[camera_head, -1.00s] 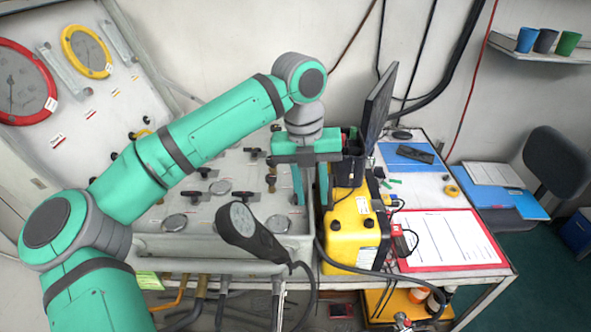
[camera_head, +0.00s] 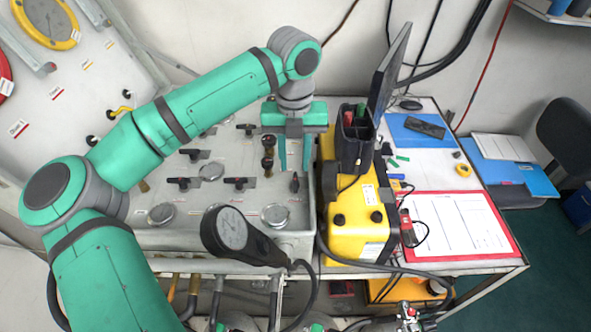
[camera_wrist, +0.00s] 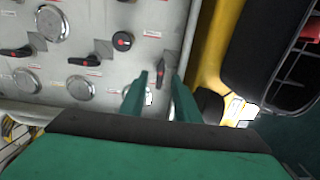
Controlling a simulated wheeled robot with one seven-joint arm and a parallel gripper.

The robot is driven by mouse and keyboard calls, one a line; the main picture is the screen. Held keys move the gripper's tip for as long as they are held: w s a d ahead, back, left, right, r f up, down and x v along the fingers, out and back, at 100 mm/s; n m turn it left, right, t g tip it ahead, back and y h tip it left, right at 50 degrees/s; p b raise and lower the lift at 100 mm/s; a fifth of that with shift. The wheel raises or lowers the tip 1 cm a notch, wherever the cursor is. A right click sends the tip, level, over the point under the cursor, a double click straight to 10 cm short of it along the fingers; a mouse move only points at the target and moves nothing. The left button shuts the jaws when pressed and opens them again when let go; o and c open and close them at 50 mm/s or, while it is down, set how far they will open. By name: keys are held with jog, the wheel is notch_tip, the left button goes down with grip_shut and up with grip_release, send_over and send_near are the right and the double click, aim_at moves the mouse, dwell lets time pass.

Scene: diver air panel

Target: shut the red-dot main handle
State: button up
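The grey panel (camera_head: 215,238) carries several black lever handles. One small upright handle (camera_wrist: 160,74) with a reddish mark shows between my fingertips in the wrist view; in the head view a dark upright handle (camera_head: 295,182) stands just below my fingers. Other handles with red marks are a round-hubbed one (camera_wrist: 122,41) and a sideways lever (camera_wrist: 83,61). I cannot tell from the labels which is the main handle. My gripper (camera_head: 294,165) points down over the panel's right side. Its two fingers (camera_wrist: 158,92) are apart, with no object clearly held.
A yellow case (camera_head: 355,222) stands close to the right of my gripper, with a dark holder (camera_head: 355,140) on top.

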aim_at(295, 178)
jog(key=shift+d+f, duration=0.1)
jog(key=shift+f, duration=2.1)
grip_shut()
